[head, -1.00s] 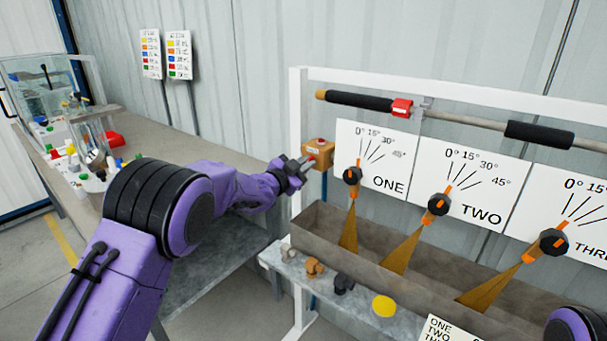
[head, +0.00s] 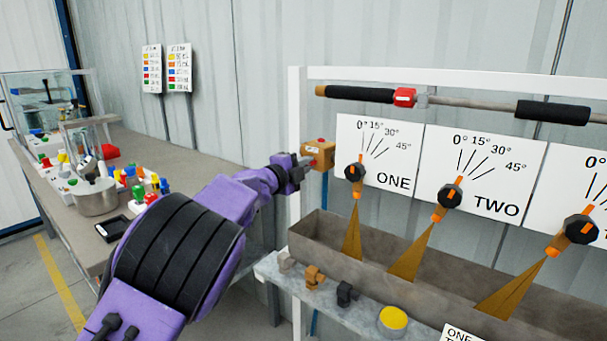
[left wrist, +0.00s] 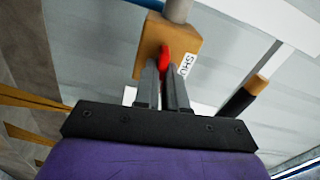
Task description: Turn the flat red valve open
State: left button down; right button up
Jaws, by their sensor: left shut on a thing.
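The flat red valve (left wrist: 164,57) is on an orange-brown box, which shows in the left wrist view (left wrist: 184,42) and in the head view (head: 320,152). A label reading "SHU", cut short, is on the box. My left gripper shows in the head view (head: 304,161) at the left side of the box. In the left wrist view its two fingers (left wrist: 163,70) are nearly together at the red valve, shut on it. The fingertips hide part of the valve. My right gripper is not in view.
A grey trough (head: 385,255) with orange-brown jets stands below dial boards ONE (head: 395,180), TWO (head: 495,205) and a third. A bar with black grips (head: 360,93) runs above. A cluttered bench (head: 170,150) is at the left. A shelf (head: 325,305) holds small parts.

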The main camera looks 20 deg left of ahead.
pick_arm(q)
jog(key=shift+r+m+b, duration=0.2)
jog(key=shift+m+b, duration=0.35)
jog(key=shift+m, duration=0.15)
jog(key=c, duration=1.4)
grip_release()
jog(key=shift+o, duration=1)
jog(key=shift+d, duration=0.1)
jog(key=shift+w+f, duration=0.15)
jog(key=shift+f, duration=0.05)
